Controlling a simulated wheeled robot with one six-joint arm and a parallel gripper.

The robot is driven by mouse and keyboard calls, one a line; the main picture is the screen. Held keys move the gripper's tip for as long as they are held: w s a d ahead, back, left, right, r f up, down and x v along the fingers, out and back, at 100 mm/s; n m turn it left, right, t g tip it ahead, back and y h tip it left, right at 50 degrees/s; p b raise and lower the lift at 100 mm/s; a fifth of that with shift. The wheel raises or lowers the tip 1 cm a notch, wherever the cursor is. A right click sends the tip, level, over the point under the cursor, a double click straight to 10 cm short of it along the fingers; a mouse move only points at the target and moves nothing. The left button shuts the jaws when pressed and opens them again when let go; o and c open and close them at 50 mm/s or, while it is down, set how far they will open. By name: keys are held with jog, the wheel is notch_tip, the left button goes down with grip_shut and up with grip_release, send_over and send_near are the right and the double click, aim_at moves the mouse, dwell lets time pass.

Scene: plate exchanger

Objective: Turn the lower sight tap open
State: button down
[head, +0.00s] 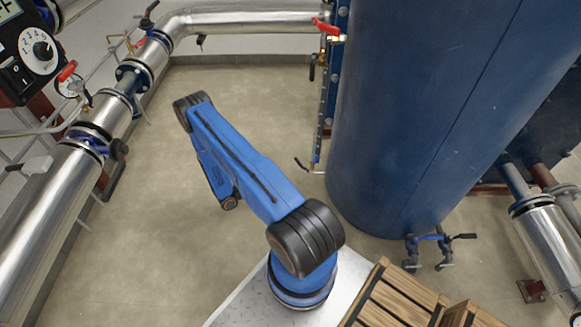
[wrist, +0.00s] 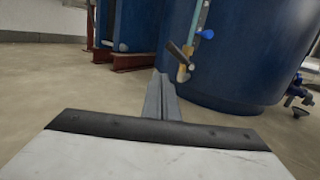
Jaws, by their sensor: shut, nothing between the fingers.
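The blue tank (head: 430,110) carries a thin upright sight glass (head: 323,110) on its left side. The lower sight tap (head: 312,166) sits at its foot, with a small lever sticking out to the left. In the wrist view the lower tap's brass body (wrist: 183,73) and its dark brownish lever show just right of and beyond my gripper (wrist: 160,78). My gripper is shut and empty, its fingers together. It looks apart from the tap, though the depth gap is hard to judge. In the head view my gripper is hidden behind my arm.
An upper tap with a red handle (head: 325,27) sits high on the sight glass. A small blue valve (head: 430,246) stands by the tank's foot, near a wooden crate (head: 390,300). Silver pipes (head: 45,220) run along the left. The floor (head: 140,230) between is clear.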

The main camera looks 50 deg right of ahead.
aim_at(301, 165)
notch_tip(301, 165, down, 4)
jog(key=m+t+h, duration=0.1)
jog(key=m+h, duration=0.1)
jog(key=m, duration=0.4)
jog(key=s+d+r, duration=0.4)
jog(key=d+r, duration=0.1)
jog(key=d, duration=0.3)
jog(key=shift+s+d+r, duration=0.25)
jog(key=shift+d+r, duration=0.05)
jog(key=shift+d, duration=0.05)
jog(key=shift+a, duration=0.15)
